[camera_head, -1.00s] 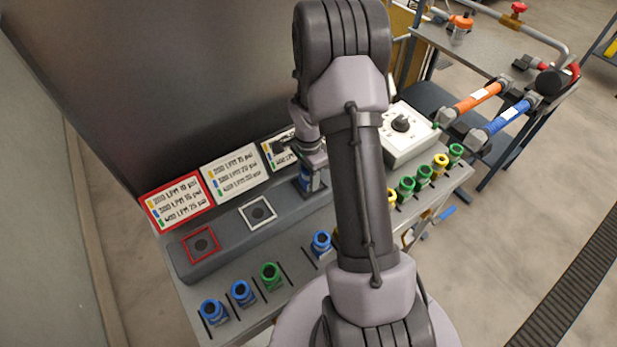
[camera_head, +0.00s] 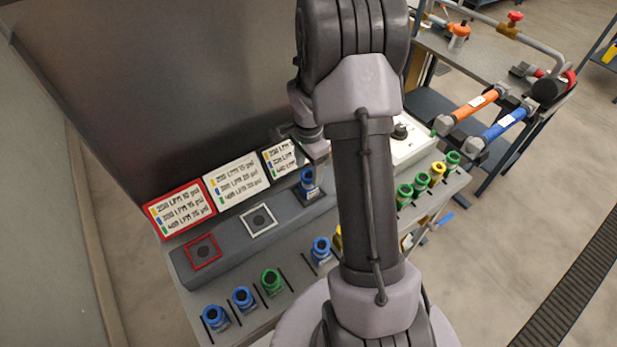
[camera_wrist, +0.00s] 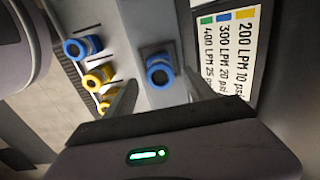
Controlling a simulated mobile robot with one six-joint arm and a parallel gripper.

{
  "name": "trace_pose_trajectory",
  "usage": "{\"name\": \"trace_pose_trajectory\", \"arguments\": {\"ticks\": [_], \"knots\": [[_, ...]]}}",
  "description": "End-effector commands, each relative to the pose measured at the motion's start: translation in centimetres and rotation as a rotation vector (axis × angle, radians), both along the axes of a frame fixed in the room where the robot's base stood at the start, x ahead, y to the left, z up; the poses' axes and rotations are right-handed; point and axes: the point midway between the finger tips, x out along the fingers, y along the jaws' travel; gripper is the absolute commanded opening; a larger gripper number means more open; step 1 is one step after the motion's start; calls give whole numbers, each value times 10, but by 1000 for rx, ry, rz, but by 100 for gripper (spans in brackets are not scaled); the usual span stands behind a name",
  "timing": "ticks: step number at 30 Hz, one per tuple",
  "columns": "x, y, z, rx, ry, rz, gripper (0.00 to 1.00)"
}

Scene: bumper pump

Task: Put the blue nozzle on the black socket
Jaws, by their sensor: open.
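A blue nozzle (camera_head: 308,182) stands upright at the right end of the long grey block, at the black socket (camera_head: 310,199), which it mostly covers. The nozzle also shows in the wrist view (camera_wrist: 159,70), with its dark opening facing the camera. My gripper (camera_head: 314,157) is above the nozzle in the head view, partly hidden by my arm. In the wrist view my gripper (camera_wrist: 158,82) is open, with one finger on each side of the nozzle and gaps between. Whether the nozzle is fully seated cannot be told.
The red-framed socket (camera_head: 203,252) and white-framed socket (camera_head: 258,220) are empty. Several blue, green and yellow nozzles stand along the front shelf. Label signs (camera_head: 236,178) rise behind the block. A white box with a knob (camera_head: 401,131) is at right.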

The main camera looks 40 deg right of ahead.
Motion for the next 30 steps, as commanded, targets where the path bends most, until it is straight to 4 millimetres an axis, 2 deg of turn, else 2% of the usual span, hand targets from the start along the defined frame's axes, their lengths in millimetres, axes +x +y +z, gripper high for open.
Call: {"name": "trace_pose_trajectory", "arguments": {"ticks": [1, 3, 6, 11, 13, 14, 17, 18, 20, 21, 25, 27, 30], "knots": [[1, 0, 16, -1, -2, -1, 63], [0, 0, 30, 0, -2, -1, 63], [0, 0, 42, 0, 0, 0, 63], [0, 2, 49, -1, -3, 7, 63], [1, 14, 68, -7, -28, 57, 63], [1, 24, 84, -11, -48, 98, 63], [-13, 78, 153, -35, -149, 318, 63], [-26, 104, 179, -47, -194, 426, 63], [-50, 141, 212, -66, -264, 587, 63], [-69, 163, 229, -80, -311, 692, 63], [-128, 216, 257, -126, -444, 983, 63], [-151, 233, 261, -145, -496, 1094, 63], [-170, 245, 261, -166, -541, 1189, 63]]}}
